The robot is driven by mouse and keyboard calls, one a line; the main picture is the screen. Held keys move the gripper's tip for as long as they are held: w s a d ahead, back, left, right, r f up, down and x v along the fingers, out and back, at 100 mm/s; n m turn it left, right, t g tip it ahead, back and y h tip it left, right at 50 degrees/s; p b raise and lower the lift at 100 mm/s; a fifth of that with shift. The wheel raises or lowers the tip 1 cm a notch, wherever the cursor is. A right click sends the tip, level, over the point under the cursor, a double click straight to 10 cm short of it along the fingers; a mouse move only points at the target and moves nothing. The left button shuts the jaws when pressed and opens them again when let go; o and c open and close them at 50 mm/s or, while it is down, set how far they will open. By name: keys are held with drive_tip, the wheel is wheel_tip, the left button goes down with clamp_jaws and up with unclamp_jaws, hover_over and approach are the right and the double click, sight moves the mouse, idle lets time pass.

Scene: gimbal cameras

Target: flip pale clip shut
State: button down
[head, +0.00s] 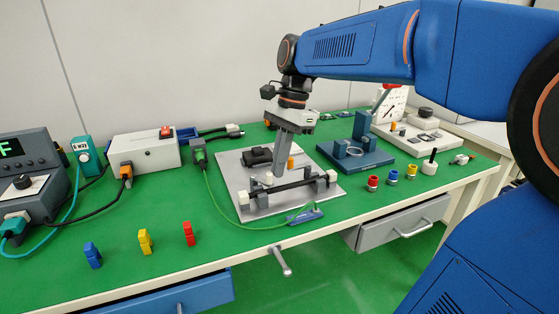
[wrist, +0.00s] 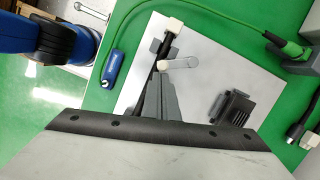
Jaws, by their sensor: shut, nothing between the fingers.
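A white plug (wrist: 173,22) ends the cable. My gripper (head: 278,174) points down over the plate, shut and empty. In the wrist view its fingertips (wrist: 158,76) are close to the lever's near end; I cannot tell whether they touch.
A black block (head: 257,156) stands on the plate behind the cable. A blue tool (head: 305,216) and a green cable (head: 235,222) lie in front. A blue fixture (head: 355,152) stands right. Colored pieces lie along the bench front, which has free green room at left.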

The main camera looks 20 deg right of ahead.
drive_tip(key=s+a+m, duration=0.1)
drive_tip(key=m, duration=0.1)
drive_tip(key=shift+s+a+m+t, duration=0.1)
drive_tip(key=shift+s+m+t, duration=0.05)
drive_tip(key=shift+m+t, duration=0.25)
drive_tip(key=shift+w, duration=0.25)
drive_tip(key=shift+w+a, duration=0.3)
drive_tip(key=shift+w, duration=0.25)
